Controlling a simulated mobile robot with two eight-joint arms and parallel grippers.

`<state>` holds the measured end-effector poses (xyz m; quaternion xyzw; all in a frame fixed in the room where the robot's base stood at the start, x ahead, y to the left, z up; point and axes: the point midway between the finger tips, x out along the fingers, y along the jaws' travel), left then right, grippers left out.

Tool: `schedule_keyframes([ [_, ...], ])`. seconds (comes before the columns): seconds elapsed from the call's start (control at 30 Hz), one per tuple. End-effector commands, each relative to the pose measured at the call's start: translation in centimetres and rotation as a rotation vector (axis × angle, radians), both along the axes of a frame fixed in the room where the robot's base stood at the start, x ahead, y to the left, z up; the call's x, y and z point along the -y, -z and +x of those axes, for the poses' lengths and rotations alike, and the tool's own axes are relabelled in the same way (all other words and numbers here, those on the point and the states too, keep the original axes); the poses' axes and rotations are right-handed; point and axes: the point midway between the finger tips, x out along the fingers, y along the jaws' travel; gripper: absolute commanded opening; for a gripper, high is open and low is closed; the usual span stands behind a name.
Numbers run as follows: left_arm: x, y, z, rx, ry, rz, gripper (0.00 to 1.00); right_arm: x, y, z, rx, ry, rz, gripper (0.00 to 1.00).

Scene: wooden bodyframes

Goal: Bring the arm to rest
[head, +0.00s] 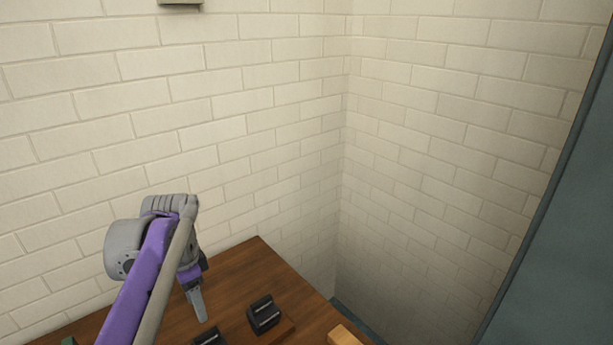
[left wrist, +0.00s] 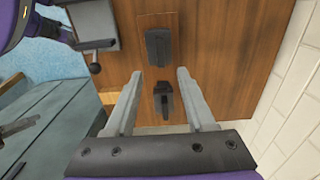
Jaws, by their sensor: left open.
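My left arm, purple and grey, comes in from the lower left in the head view. Its gripper (head: 198,308) points down over the brown wooden tabletop (head: 245,268). In the left wrist view the two grey fingers of the left gripper (left wrist: 158,74) stand apart, with nothing held between them. A black object (left wrist: 162,100) shows in the gap between the fingers, on or above the wood. A second black object (left wrist: 158,47) lies beyond the fingertips.
In the head view, a black block (head: 264,314) and another dark object (head: 209,338) are near the gripper. A light wooden piece (head: 344,336) lies at the bottom edge. White brick walls (head: 250,120) meet behind the table. A blue-grey panel (head: 560,240) stands at right.

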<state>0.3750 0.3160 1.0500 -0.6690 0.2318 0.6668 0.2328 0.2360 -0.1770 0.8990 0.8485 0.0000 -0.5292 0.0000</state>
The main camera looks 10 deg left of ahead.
Motion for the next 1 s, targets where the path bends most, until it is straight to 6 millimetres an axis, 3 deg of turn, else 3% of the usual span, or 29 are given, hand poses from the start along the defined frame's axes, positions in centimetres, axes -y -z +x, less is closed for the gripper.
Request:
schedule_keyframes([
  [0.13,2.2,0.8,-1.3,0.048,-0.065,0.012,0.55,0.0,-0.4,0.1,0.002,0.000,0.000,0.50],
  [0.23,5.0,2.3,-3.2,0.122,-0.169,0.018,0.55,0.0,-1.0,0.2,0.005,0.000,0.000,0.50],
  [0.5,11.7,8.6,-9.9,0.354,-0.493,-0.065,0.55,0.0,-2.4,0.6,0.012,0.000,0.000,0.50],
  [0.7,13.7,11.7,-12.7,0.438,-0.628,-0.143,0.55,0.0,-2.9,0.8,0.015,0.000,0.000,0.50],
  [1.0,14.0,12.3,-13.2,0.451,-0.658,-0.160,0.55,0.0,-2.9,0.8,0.015,0.000,0.000,0.50],
])
